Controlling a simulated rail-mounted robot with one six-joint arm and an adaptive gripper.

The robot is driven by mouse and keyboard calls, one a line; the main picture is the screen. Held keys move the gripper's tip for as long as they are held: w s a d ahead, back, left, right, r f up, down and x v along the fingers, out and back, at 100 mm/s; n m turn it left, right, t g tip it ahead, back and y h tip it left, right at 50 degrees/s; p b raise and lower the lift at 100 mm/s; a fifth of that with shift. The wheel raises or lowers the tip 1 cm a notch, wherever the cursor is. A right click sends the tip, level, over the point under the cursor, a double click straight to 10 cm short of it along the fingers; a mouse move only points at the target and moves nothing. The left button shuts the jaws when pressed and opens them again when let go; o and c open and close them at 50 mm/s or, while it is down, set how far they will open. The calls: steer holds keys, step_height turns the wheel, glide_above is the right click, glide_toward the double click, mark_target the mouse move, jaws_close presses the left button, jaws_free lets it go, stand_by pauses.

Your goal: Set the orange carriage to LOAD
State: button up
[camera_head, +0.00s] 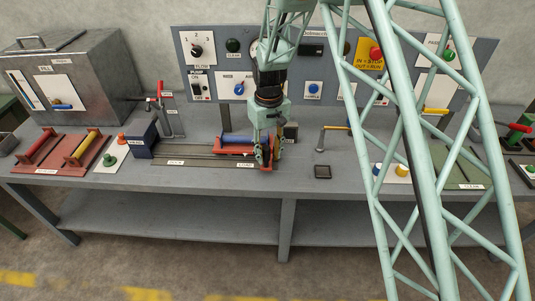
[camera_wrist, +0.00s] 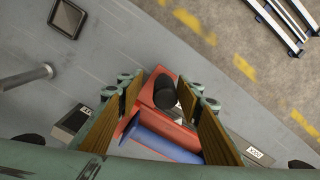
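The orange carriage (camera_head: 235,149) sits at the right part of the dark slide track (camera_head: 190,155) on the bench and bears a blue cylinder (camera_head: 236,139). In the wrist view the carriage (camera_wrist: 147,104) shows with the blue cylinder (camera_wrist: 160,143) and an upright black knob (camera_wrist: 164,92). My gripper (camera_head: 267,158) is lowered at the carriage's right end. In the wrist view the fingers of my gripper (camera_wrist: 160,88) are apart, one on each side of the knob, with a gap at the left finger. Whether the right finger touches is unclear. Small labels along the track front are too blurred to read surely.
A dark blue block (camera_head: 141,139) stands at the track's left end. A lever (camera_head: 322,139) and a dark square pad (camera_head: 322,172) lie to the right. A control panel (camera_head: 215,72) stands behind. The bench front is clear.

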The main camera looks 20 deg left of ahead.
steer(key=shift+a, duration=0.15)
steer(key=shift+r, duration=0.15)
steer(key=shift+r, duration=0.5)
step_height(320, 180, up, 11)
steer(key=shift+f, duration=0.2)
stand_by(0.7)
